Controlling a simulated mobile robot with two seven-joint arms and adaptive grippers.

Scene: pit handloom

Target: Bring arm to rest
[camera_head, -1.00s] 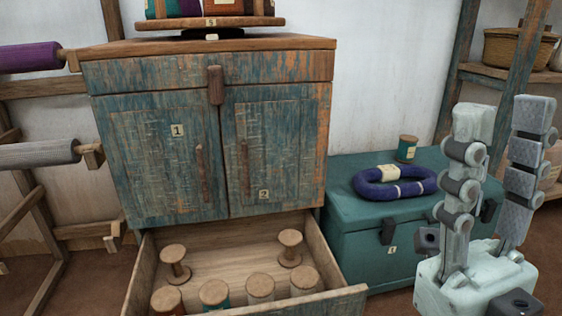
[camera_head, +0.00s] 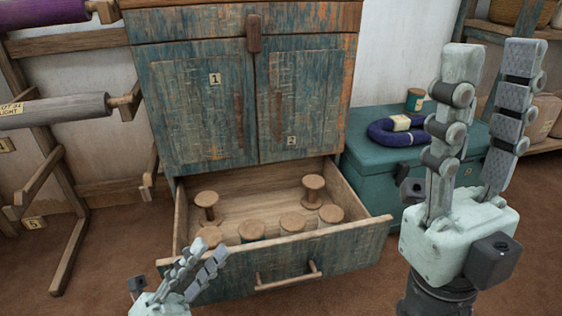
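My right gripper (camera_head: 494,62) is raised at the right of the picture, fingers pointing up. Its two grey padded fingers stand apart with nothing between them. It is in front of the green chest (camera_head: 385,173) and hides the chest's right part. My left gripper (camera_head: 208,248) is low at the bottom, left of centre, fingers pointing up and to the right. A narrow gap shows between its fingers and I see nothing held. It overlaps the front left corner of the open drawer (camera_head: 345,255) in the picture; I cannot tell whether it touches.
The wooden cabinet (camera_head: 200,110) has shut doors above the pulled-out drawer, which holds several spools (camera_head: 252,230). A blue ring-shaped bundle (camera_head: 385,134) and a small spool (camera_head: 415,99) sit on the chest. A rack with rollers (camera_head: 60,110) stands left. Brown floor (camera_head: 100,265) is clear at front left.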

